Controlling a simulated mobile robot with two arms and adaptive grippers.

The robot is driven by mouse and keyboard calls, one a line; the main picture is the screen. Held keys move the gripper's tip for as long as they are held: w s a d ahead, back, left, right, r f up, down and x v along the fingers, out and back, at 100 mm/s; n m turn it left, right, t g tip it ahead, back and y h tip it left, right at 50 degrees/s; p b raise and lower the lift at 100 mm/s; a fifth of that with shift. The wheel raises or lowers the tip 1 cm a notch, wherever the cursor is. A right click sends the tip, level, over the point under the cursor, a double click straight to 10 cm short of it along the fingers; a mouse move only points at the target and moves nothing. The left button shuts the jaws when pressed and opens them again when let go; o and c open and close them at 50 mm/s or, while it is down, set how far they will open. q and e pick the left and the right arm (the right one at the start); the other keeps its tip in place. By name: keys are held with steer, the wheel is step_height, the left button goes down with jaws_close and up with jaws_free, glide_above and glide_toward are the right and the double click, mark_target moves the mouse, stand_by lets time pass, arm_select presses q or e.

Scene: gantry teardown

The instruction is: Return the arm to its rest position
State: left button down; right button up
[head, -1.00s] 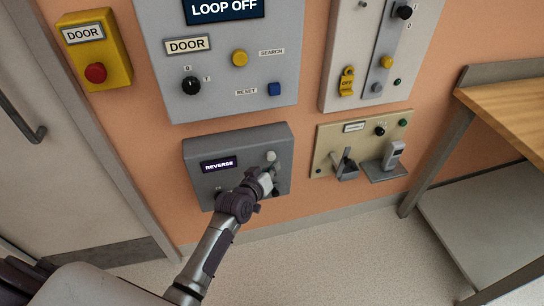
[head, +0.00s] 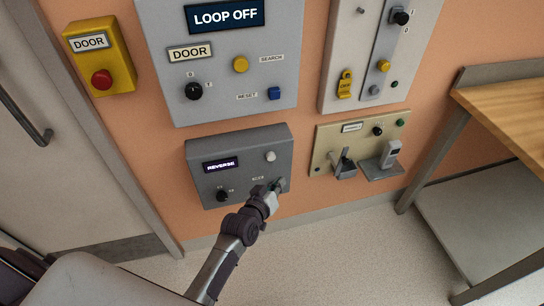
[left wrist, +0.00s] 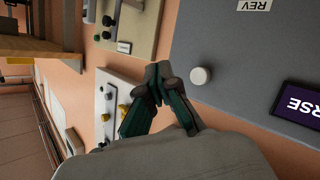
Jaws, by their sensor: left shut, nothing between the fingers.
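My left arm (head: 220,262) reaches in from the bottom of the head view. Its gripper (head: 277,187) is in front of the lower right part of the grey REVERSE panel (head: 218,143). In the left wrist view the gripper's dark green fingers (left wrist: 157,88) are together with nothing between them. They show beside the edge of the grey panel, to the left of its white button (left wrist: 200,76). I cannot tell whether they touch the panel. The gripper hides part of the panel's lower right. My right gripper is not in view.
A LOOP OFF panel (head: 223,105) hangs above the REVERSE panel. A beige panel (head: 326,134) with a holder and a handset is to the right. A yellow DOOR box (head: 118,50) is at upper left. A wooden-topped table (head: 510,112) stands at right. The floor (head: 350,245) below is clear.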

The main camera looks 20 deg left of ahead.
arm_select(q)
steer(key=shift+f, duration=0.1)
stand_by(0.7)
steer(key=s+a+f+m+g, duration=0.15)
steer(key=s+f+g, duration=0.25)
steer(key=s+f, duration=0.8)
steer(key=s+f+m+g, duration=0.25)
steer(key=s+f, duration=0.55)
steer(key=f, duration=0.8)
steer(key=s+a+f+g, duration=0.2)
steer(key=s+f, duration=0.1)
steer(key=s, duration=0.6)
steer(key=s+a+f+m+g+y, duration=0.1)
steer(key=s+f, duration=0.3)
steer(key=s, duration=0.5)
steer(key=s+a+f+m+g+y, duration=0.1)
steer(key=s+a+f+g, duration=0.2)
steer(key=s, duration=0.7)
steer(key=shift+f+g, duration=0.45)
steer(key=shift+f, duration=0.25)
